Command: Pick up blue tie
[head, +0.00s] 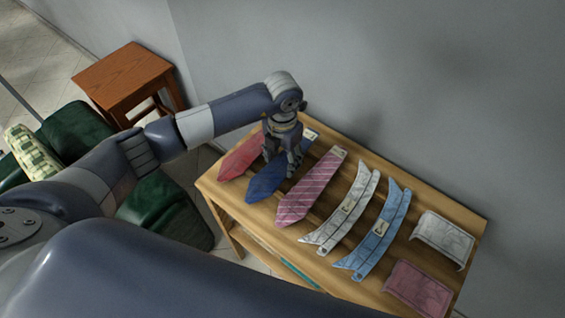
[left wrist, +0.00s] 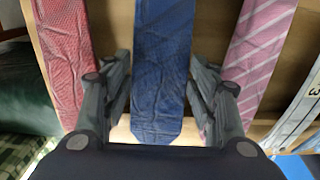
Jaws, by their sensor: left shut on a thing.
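The blue tie (head: 264,186) lies on the wooden table, between a red tie (head: 240,156) and a pink striped tie (head: 311,186). My left gripper (head: 281,166) points down over the blue tie and hides part of its middle. The tie still looks flat along the table top. My right gripper is not in view.
The wooden table (head: 228,193) stands against a grey wall. A white patterned collar piece (head: 345,212), a light blue one (head: 379,236), a whitish folded item (head: 443,236) and a dark pink one (head: 418,288) lie to the right. A brown stool (head: 125,72) and green seat (head: 165,208) are left.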

